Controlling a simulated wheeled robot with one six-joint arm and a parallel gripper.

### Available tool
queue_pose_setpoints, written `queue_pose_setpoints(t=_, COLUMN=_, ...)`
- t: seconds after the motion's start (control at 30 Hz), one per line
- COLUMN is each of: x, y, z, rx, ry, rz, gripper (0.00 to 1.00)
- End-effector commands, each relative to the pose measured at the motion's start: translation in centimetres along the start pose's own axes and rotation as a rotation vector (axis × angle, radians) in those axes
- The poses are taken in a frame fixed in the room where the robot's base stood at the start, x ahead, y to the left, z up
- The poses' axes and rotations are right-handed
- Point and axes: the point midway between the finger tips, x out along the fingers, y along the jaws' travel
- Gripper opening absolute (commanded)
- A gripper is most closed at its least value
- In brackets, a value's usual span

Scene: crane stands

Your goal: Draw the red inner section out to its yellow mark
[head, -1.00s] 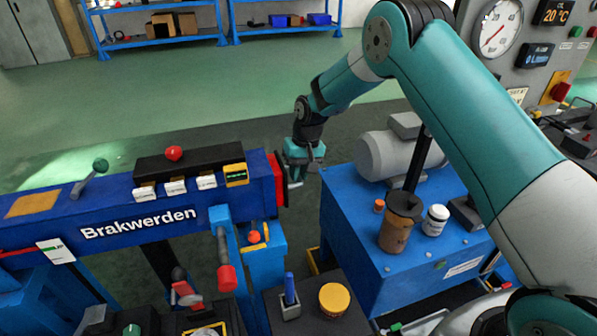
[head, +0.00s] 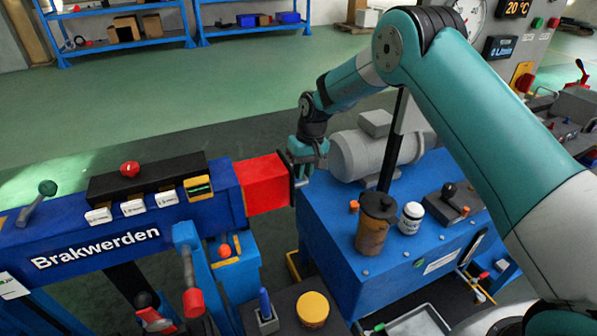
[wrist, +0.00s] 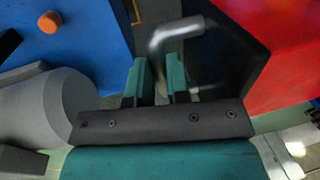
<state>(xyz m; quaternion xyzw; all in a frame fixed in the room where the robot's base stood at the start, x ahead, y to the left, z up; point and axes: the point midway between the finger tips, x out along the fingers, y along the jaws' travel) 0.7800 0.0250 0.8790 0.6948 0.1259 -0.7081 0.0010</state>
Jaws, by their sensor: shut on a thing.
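The red inner section (head: 264,184) sticks out of the right end of the blue boom (head: 120,229) marked "Brakwerden". A good length of red shows between the boom and the dark end plate. My gripper (head: 305,163) is at this end plate, shut on a grey bent handle (wrist: 176,32). In the wrist view my gripper (wrist: 160,85) has its two teal fingers on either side of the handle, and the red section (wrist: 280,45) fills the upper right. I see no yellow mark on the red part that shows.
A blue bench (head: 345,260) with a grey motor (head: 370,155), a brown jug (head: 376,222) and a white jar (head: 411,218) stands right of the section, close to my gripper. The floor behind is clear up to blue shelves (head: 125,30).

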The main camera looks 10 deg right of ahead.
Motion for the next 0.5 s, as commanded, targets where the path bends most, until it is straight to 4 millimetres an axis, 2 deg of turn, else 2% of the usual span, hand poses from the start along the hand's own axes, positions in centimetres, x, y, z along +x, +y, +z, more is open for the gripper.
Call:
queue_pose_setpoints(t=0.07, x=-0.28, y=0.72, z=-0.15, rx=0.008, ry=0.007, rz=0.003, gripper=0.0)
queue_pose_setpoints(t=0.3, x=-0.3, y=0.71, z=-0.18, rx=0.007, ry=0.009, rz=0.003, gripper=0.0)
queue_pose_setpoints(t=0.33, x=-0.31, y=0.7, z=-0.18, rx=0.007, ry=0.009, rz=0.003, gripper=0.21)
queue_pose_setpoints(t=0.4, x=-0.29, y=0.66, z=-0.16, rx=0.006, ry=0.008, rz=0.002, gripper=0.37)
queue_pose_setpoints(t=0.43, x=-0.27, y=0.63, z=-0.15, rx=0.006, ry=0.008, rz=0.002, gripper=0.42)
queue_pose_setpoints(t=0.5, x=-0.23, y=0.55, z=-0.13, rx=0.004, ry=0.007, rz=0.001, gripper=0.42)
